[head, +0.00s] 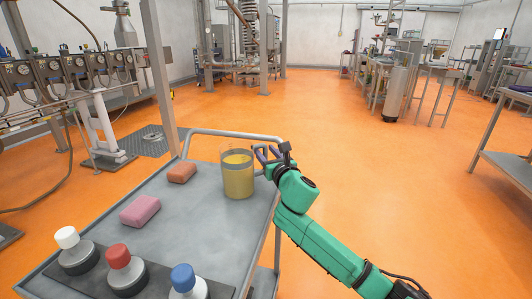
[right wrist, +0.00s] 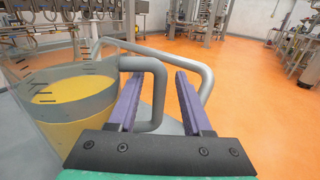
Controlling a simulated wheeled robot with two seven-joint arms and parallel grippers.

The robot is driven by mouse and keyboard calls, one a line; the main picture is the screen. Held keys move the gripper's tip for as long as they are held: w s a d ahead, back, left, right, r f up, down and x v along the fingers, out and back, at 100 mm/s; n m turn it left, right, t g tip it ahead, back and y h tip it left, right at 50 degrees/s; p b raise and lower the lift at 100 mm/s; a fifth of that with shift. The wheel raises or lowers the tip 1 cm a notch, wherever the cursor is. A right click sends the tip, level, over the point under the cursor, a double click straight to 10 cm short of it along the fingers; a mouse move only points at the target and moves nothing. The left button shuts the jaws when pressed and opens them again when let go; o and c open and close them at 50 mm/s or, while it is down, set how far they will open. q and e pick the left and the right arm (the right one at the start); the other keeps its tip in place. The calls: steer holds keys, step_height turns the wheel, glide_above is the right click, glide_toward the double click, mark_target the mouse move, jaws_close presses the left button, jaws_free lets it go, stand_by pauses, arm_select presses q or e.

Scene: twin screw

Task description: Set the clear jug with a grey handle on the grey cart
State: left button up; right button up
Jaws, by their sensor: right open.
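The clear jug (head: 238,176) holds yellow liquid and stands upright on the top of the grey cart (head: 205,205), near its right edge. In the right wrist view the jug (right wrist: 70,100) fills the left side. Its grey handle (right wrist: 158,95) points toward my gripper. My right gripper (head: 266,154) is open at the jug's right side. In the right wrist view its purple fingers (right wrist: 158,76) are spread, with the handle's outer bar showing between them. I cannot tell whether a finger touches it. My left gripper is not in view.
An orange block (head: 182,172) and a pink block (head: 140,210) lie on the cart. Bottles with white (head: 66,237), red (head: 118,256) and blue (head: 183,278) caps stand at its near end. A rail (head: 225,133) rises at the far end.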

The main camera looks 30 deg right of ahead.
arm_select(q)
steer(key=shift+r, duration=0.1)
arm_select(e)
steer(key=shift+r, duration=0.1)
steer(key=shift+s, duration=0.15)
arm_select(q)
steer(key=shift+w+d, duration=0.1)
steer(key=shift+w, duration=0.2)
arm_select(e)
steer(key=v, duration=1.1)
steer(key=shift+s, duration=0.35)
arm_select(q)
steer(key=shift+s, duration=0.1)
